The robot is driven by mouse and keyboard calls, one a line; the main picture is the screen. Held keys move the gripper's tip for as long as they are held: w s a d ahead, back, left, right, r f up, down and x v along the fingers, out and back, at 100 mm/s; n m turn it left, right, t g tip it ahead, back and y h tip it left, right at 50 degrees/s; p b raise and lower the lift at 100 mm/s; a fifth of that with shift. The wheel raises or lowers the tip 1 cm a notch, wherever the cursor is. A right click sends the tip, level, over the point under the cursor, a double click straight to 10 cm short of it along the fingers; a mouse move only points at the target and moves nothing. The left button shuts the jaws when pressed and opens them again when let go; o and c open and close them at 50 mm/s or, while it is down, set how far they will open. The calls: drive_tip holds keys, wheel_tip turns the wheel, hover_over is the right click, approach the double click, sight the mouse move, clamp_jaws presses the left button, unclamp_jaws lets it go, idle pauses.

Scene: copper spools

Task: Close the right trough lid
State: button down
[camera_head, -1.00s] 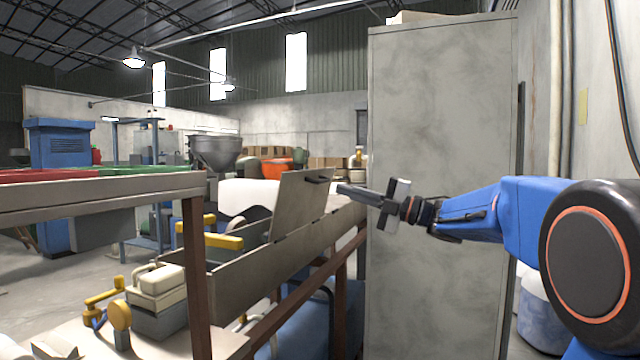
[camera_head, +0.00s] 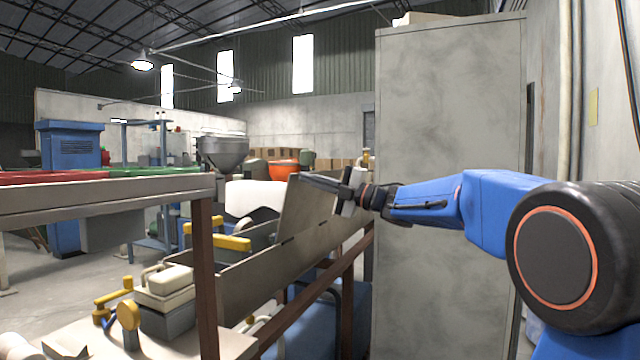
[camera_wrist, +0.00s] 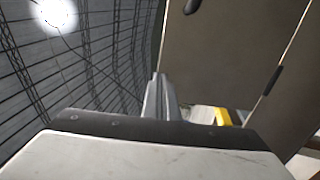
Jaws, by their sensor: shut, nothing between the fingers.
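The right trough lid (camera_head: 305,212) is a grey-brown plate standing raised and tilted above the long trough (camera_head: 280,262) in the head view. In the wrist view the lid (camera_wrist: 225,55) fills the upper right, with a dark handle part at its top edge. My gripper (camera_head: 312,180) is shut and empty, its fingers pointing left across the upper part of the lid. In the wrist view the fingers (camera_wrist: 160,95) lie just left of the lid plate. I cannot tell whether they touch it. The lid's handle is hidden by my gripper in the head view.
A tall grey cabinet (camera_head: 450,130) stands right behind my arm. Yellow handles (camera_head: 232,243) show at the trough's left. A brown metal frame with a post (camera_head: 203,270) stands in front at left. A cream and yellow fixture (camera_head: 165,290) sits lower left.

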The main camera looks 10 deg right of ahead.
drive_tip(key=shift+w+a+r, duration=0.1)
drive_tip(key=shift+a, duration=0.1)
idle(0.3)
drive_tip(key=r+g+h, duration=0.2)
hover_over(293, 192)
drive_tip(key=w, duration=0.1)
drive_tip(key=shift+w+f, duration=0.1)
drive_tip(key=shift+f, duration=0.05)
drive_tip(key=shift+w+a+f+g+h, duration=0.9)
drive_tip(key=shift+w+a+h, duration=0.5)
drive_tip(key=shift+w+a, duration=2.85)
drive_tip(key=shift+g+h, duration=0.3)
drive_tip(key=shift+h, duration=0.4)
drive_tip(key=shift+w+a+f, duration=0.85)
drive_tip(key=shift+a+f, duration=0.85)
drive_tip(key=shift+f, duration=0.4)
drive_tip(key=shift+w+a+f, duration=0.85)
drive_tip(key=shift+a+f, duration=0.8)
drive_tip(key=shift+f, duration=0.5)
drive_tip(key=shift+w+a+f, duration=0.85)
drive_tip(key=shift+a+f, duration=0.85)
drive_tip(key=shift+f, duration=0.4)
drive_tip(key=shift+w+a+f, duration=0.15)
drive_tip(key=shift+f, duration=1.1)
